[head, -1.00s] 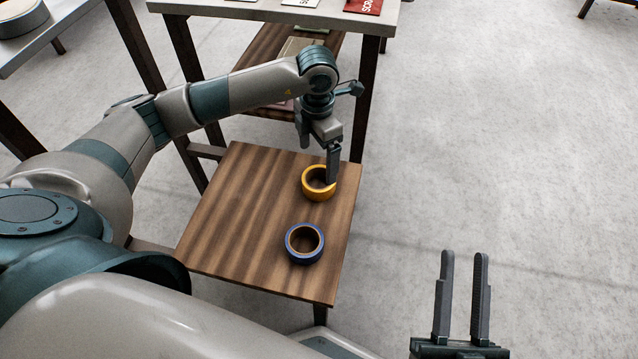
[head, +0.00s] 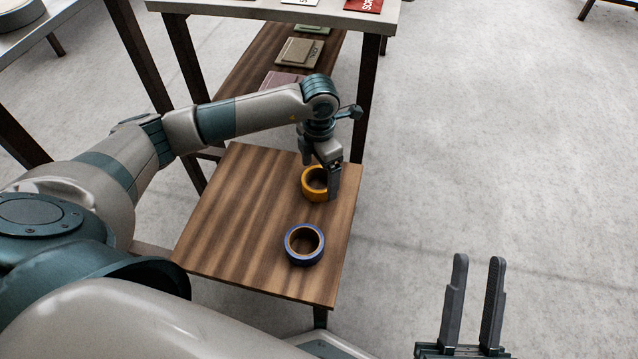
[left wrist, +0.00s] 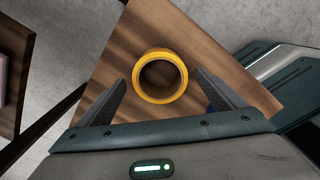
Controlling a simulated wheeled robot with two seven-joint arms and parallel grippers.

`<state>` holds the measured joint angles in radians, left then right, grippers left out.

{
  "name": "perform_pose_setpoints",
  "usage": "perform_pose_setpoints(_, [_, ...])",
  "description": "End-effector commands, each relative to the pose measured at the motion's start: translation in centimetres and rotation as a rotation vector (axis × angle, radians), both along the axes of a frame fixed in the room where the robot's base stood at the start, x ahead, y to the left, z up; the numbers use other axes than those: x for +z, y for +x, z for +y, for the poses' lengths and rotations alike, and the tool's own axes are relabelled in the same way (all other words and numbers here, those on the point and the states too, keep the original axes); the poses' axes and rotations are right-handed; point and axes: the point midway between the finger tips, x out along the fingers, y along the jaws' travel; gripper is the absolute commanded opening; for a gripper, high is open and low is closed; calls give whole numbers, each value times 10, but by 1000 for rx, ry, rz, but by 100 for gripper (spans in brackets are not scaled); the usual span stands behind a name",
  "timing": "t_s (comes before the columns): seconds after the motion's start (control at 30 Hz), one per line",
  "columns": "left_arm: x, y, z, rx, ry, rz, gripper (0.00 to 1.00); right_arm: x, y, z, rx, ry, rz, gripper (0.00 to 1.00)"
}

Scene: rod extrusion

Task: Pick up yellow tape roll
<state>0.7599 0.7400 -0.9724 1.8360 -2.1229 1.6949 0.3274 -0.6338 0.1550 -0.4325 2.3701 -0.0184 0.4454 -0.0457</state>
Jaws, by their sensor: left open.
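The yellow tape roll (head: 312,194) lies flat on the small wooden table (head: 225,225), near its far right part. My left gripper (head: 322,180) is at the roll, pointing down, with one finger in front of the roll's right side in the head view. In the left wrist view the whole yellow roll (left wrist: 137,82) shows between and just beyond the open fingers (left wrist: 160,92). I cannot tell whether the fingers touch it. My right gripper (head: 474,300) is open and empty, over the floor at lower right.
A blue tape roll (head: 304,260) lies on the same table, nearer to me than the yellow one. A taller table (head: 270,10) with a lower wooden shelf holding flat items (head: 298,52) stands behind. Open grey floor (head: 500,150) is at right.

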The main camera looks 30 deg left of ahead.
Motion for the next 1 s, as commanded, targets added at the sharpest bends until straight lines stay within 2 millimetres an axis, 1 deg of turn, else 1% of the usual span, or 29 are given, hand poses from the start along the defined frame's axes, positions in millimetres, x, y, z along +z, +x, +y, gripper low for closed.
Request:
perform_pose_setpoints(0.03, [-10, -1, -1, 1, 0, 2, 90, 2, 1, -2, -4, 6, -25, 31])
perform_pose_setpoints(0.2, [-25, 0, 0, 0, 1, 2, 90, 21, 6, -11, -21, 20, -107, 31])
perform_pose_setpoints(0.4, [-28, 0, 0, 0, 1, 0, 90, 27, 8, -13, -33, 30, -125, 31])
perform_pose_setpoints(0.73, [-28, 0, 0, 0, 1, 0, 90, 22, 6, -11, -28, 30, -107, 31])
perform_pose_setpoints(0.77, [-28, 0, 0, 0, 1, 0, 85, 22, 6, -11, -27, 30, -107, 31])
perform_pose_setpoints(0.8, [-28, 0, 0, 0, 1, 0, 76, 22, 6, -11, -26, 29, -107, 31])
perform_pose_setpoints(0.87, [-28, 0, 0, 0, 1, 0, 61, 21, 6, -11, -25, 27, -107, 31])
perform_pose_setpoints(0.9, [-28, 0, 0, 0, 1, 0, 52, 21, 6, -11, -24, 26, -106, 31])
perform_pose_setpoints(0.93, [-28, 0, 0, 0, 1, 0, 44, 21, 6, -11, -23, 25, -106, 31])
perform_pose_setpoints(0.97, [-28, 0, 0, 0, 1, 0, 42, 21, 5, -11, -22, 25, -107, 31])
perform_pose_setpoints(1.0, [-27, 0, 0, 0, 1, -1, 42, 21, 5, -11, -22, 23, -106, 31])
